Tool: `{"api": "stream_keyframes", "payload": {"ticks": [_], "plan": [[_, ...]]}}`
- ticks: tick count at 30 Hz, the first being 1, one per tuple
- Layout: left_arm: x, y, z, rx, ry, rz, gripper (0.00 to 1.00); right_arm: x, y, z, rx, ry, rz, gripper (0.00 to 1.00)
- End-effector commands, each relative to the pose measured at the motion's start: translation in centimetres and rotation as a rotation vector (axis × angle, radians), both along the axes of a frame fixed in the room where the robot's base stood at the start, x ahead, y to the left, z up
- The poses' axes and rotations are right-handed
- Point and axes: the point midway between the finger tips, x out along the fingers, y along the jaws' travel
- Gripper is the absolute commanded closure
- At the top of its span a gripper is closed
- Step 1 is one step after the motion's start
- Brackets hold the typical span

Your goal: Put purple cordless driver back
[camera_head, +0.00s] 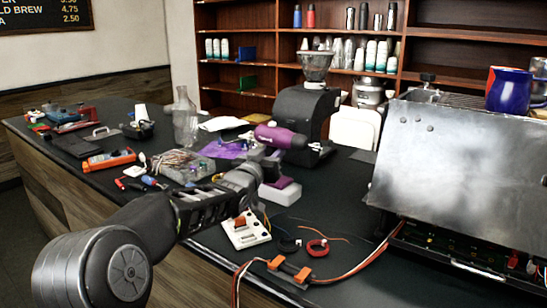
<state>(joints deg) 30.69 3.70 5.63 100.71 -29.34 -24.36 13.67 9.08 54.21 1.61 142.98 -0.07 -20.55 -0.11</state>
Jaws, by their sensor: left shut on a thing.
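The purple cordless driver (281,137) is held above the counter near the middle of the view, its body lying roughly level. My left gripper (262,152) is shut on it, with the arm coming in from the lower left. The gripper covers part of the driver's handle. A purple block-shaped part (278,184), perhaps the driver's base, shows just below the gripper. A purple cloth (222,149) lies on the counter behind and left of the driver. My right gripper is not in view.
A black grinder (305,115) stands just behind the driver. A large metal brewer (455,150) with a blue mug (509,91) fills the right. A clear bottle (185,118) and tools stand left. An orange clamp piece (290,270) and wires lie in front.

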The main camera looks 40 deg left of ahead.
Motion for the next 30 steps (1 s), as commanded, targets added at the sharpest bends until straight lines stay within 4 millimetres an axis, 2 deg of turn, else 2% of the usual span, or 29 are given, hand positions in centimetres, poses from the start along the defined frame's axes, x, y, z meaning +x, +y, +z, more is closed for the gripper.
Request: {"api": "stream_keyframes", "payload": {"ticks": [14,17,24,30], "plan": [[0.0,0.0,-0.8,0.004,-0.012,0.000,1.00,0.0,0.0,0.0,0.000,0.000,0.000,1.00],[0.0,0.0,-1.6,0.003,-0.011,0.000,1.00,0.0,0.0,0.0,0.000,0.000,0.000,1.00],[0.0,0.0,-4.9,0.003,-0.010,0.001,1.00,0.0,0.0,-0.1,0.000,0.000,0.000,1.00],[0.0,0.0,-5.6,0.005,-0.013,0.000,1.00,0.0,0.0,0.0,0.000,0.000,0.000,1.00]]}}
